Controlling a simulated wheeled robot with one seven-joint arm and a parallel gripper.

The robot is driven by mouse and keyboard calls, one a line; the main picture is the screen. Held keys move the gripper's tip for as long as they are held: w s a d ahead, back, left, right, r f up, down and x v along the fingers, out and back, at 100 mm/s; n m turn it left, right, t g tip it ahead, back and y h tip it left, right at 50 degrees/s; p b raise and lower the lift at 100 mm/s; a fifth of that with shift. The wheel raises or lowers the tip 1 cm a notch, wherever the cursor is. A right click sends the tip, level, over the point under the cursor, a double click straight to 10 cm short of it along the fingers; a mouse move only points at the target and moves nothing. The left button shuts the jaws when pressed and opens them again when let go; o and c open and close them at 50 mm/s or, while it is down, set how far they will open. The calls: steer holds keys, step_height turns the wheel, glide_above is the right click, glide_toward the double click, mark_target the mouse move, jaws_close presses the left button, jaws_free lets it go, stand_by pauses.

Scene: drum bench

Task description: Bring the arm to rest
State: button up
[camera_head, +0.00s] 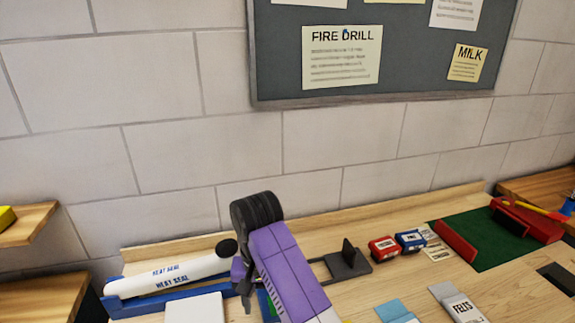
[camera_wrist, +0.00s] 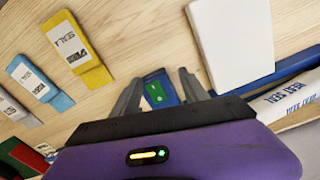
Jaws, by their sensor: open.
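My purple arm reaches down over the wooden bench (camera_head: 368,295) in the head view, and it hides part of the bench behind it. In the wrist view my gripper (camera_wrist: 160,88) is open, with its two grey fingers apart. A small blue and green packet (camera_wrist: 160,90) shows between and beyond the fingers. I cannot tell how far below them it lies. Nothing appears to be held.
Red (camera_head: 384,249) and blue (camera_head: 410,241) boxes, a green mat (camera_head: 484,240) and a FELTS packet (camera_head: 459,305) are at the right. A wall is behind.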

steer(key=w+a+r+n+t+y, duration=0.25)
steer(key=w+a+t+y, duration=0.2)
steer(key=w+t, duration=0.4)
steer(key=s+d+f+m+t+b, duration=0.3)
steer(key=s+d+t, duration=0.5)
steer(key=s+d, duration=1.05)
steer(key=s+d+h+b, duration=0.1)
steer(key=s+d, duration=0.2)
steer(key=s, duration=0.7)
steer(key=s+d+f+g+h+b, duration=0.1)
steer(key=s+d, duration=0.3)
steer(key=s, duration=0.6)
steer(key=s+d+f+h+b, duration=0.1)
steer(key=s+d, duration=0.3)
steer(key=s, duration=0.7)
steer(key=shift+d+g+h, duration=0.15)
steer(key=shift+g+h, duration=0.2)
steer(key=shift+h, duration=0.4)
